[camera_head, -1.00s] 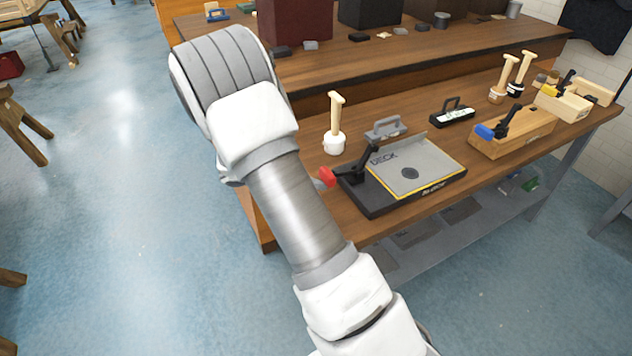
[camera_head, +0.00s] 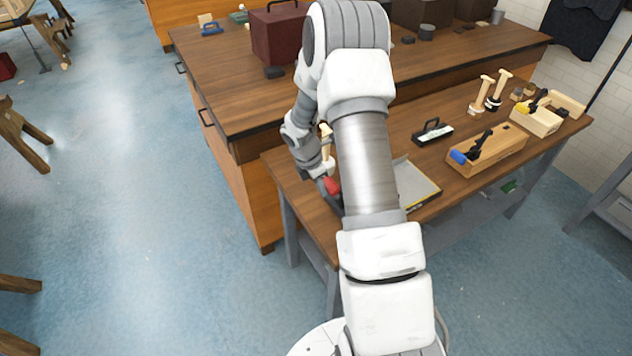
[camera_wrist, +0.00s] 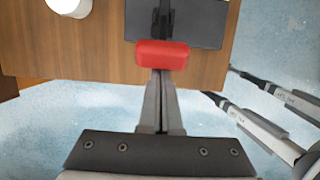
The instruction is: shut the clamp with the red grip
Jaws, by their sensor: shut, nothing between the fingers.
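The clamp's red grip (camera_head: 332,186) shows just left of my forearm in the head view; my arm hides most of the clamp there. In the wrist view the red grip (camera_wrist: 162,54) lies straight ahead of my gripper (camera_wrist: 161,75), at the fingertips. The grip joins a black lever that runs up to a dark base plate (camera_wrist: 200,22). My fingers are shut together with nothing between them. I cannot tell whether they touch the grip. In the head view the plate's grey top and yellow edge (camera_head: 418,186) show right of my arm.
A white-based wooden-handled tool (camera_head: 327,150) stands close behind my gripper. A dark red box (camera_head: 277,38) stands on the rear bench.

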